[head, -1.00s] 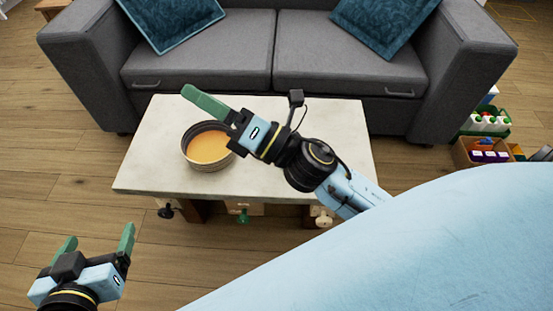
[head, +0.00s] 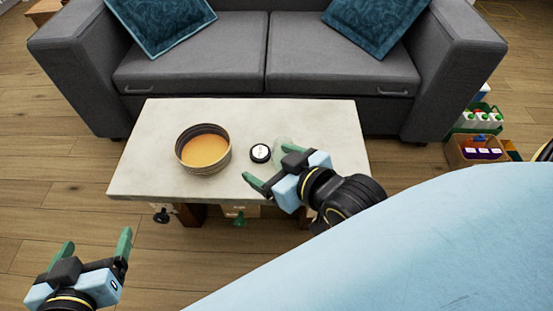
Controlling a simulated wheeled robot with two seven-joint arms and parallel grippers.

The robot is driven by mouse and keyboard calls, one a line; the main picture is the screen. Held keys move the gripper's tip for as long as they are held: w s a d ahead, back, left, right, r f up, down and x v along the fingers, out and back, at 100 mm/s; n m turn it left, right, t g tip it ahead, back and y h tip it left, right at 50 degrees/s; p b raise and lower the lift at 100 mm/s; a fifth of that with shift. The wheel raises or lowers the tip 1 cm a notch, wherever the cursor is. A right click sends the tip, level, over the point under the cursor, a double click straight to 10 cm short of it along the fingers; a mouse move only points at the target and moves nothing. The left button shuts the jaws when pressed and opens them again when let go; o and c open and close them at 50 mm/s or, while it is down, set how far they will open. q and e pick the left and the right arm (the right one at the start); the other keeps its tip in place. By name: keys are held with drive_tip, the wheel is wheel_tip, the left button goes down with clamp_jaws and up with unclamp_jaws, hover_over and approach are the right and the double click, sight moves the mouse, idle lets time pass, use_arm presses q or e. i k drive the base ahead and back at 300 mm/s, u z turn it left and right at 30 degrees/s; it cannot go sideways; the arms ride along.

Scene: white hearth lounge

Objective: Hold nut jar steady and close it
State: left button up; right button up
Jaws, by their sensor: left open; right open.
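A pale, see-through glass thing (head: 282,146), probably the nut jar, stands on the table, partly hidden behind a finger of my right gripper. A small round black lid with a white top (head: 260,153) lies on the table just left of it, apart from the bowl. My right gripper (head: 268,165) is open and empty at the table's front half, its fingers pointing left, close to the lid and glass. Whether it touches the glass I cannot tell. My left gripper (head: 97,241) is open and empty, low over the floor, left of and in front of the table.
A dark-rimmed bowl with orange contents (head: 203,149) stands on the table's left half. The pale table (head: 155,125) has free room at its back and left. A grey sofa (head: 330,75) stands behind. Crates with bottles and boxes (head: 475,148) sit on the floor at right.

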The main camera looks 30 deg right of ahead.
sight(278, 154)
drive_tip(key=z, duration=1)
